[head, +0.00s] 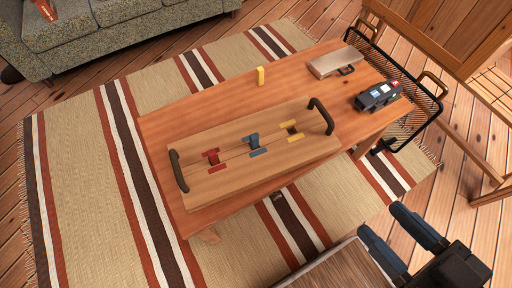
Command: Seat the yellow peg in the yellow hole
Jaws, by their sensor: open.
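The yellow peg (261,75) stands upright on the wooden table, behind the tray-like board. The yellow hole (291,130) is a yellow-marked slot near the right end of the wooden board (190,188), which has a dark handle at each end. The board also has a blue-marked place (254,144) in the middle and a red-marked place (213,159) at the left. My gripper (380,221) is at the lower right, beyond the table's near edge. It is open, with nothing between its fingers, well apart from the peg and the board.
A flat tan case (336,62) and a black box with coloured buttons (378,96) lie on the right part of the table (210,99). A black wire rack (416,100) is at the table's right end. Tabletop around the peg is clear. A sofa (125,35) stands behind.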

